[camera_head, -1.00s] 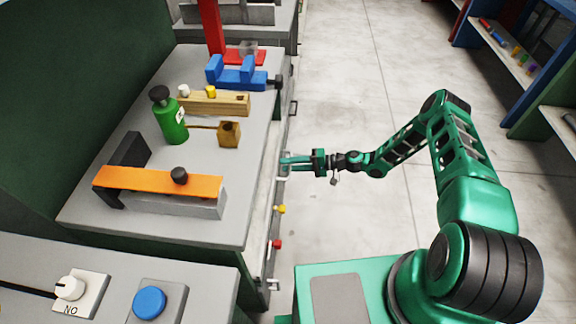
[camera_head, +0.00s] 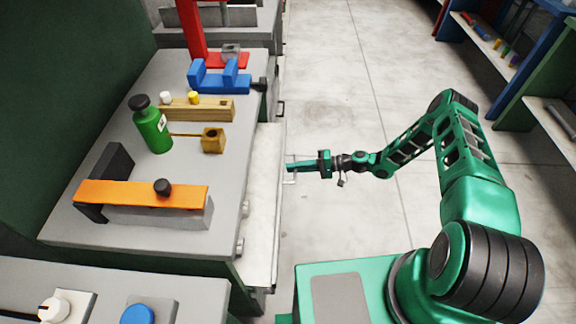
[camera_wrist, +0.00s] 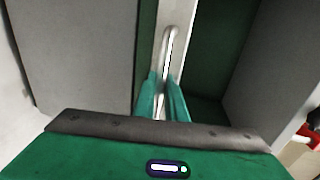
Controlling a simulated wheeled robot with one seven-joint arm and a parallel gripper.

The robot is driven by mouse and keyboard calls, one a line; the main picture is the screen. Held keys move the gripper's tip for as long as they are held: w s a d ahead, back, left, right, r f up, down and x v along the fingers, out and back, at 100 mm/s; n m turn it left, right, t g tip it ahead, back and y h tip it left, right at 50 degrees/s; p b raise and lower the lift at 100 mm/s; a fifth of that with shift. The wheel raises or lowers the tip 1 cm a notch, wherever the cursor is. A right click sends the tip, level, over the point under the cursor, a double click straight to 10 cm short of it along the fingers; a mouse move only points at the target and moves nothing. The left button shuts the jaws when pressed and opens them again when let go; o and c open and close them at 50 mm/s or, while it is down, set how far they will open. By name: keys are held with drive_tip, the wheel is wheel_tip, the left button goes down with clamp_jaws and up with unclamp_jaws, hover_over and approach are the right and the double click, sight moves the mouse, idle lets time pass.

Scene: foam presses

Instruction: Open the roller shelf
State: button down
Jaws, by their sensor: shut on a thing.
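The roller shelf (camera_head: 263,190) is a pale flat drawer that sticks out partway from under the grey workbench top, on its right side. Its metal bar handle (camera_wrist: 169,45) runs along the narrow pale front in the wrist view. My green gripper (camera_head: 291,168) is at the shelf's outer edge in the head view, reaching in from the right. In the wrist view my gripper (camera_wrist: 162,98) has its fingers on either side of the handle and is shut on it. The fingers hide the near part of the handle.
On the workbench (camera_head: 225,215) stand a green bottle (camera_head: 153,130), an orange bar (camera_head: 130,194), a wooden block (camera_head: 212,140) and a blue clamp (camera_head: 220,78). The concrete floor right of the shelf is clear. Shelving (camera_head: 510,100) stands at the far right.

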drive_tip(key=f+v, duration=0.2)
drive_tip(key=v, duration=0.8)
drive_tip(key=d+f+v, duration=0.1)
drive_tip(key=f+v, duration=0.1)
drive_tip(key=v, duration=0.8)
drive_tip(key=shift+f, duration=0.35)
drive_tip(key=c, duration=1.9)
unclamp_jaws()
drive_tip(key=shift+o, duration=0.4)
drive_tip(key=shift+r, duration=0.1)
drive_tip(key=v, duration=1.1)
drive_tip(key=shift+w, duration=0.1)
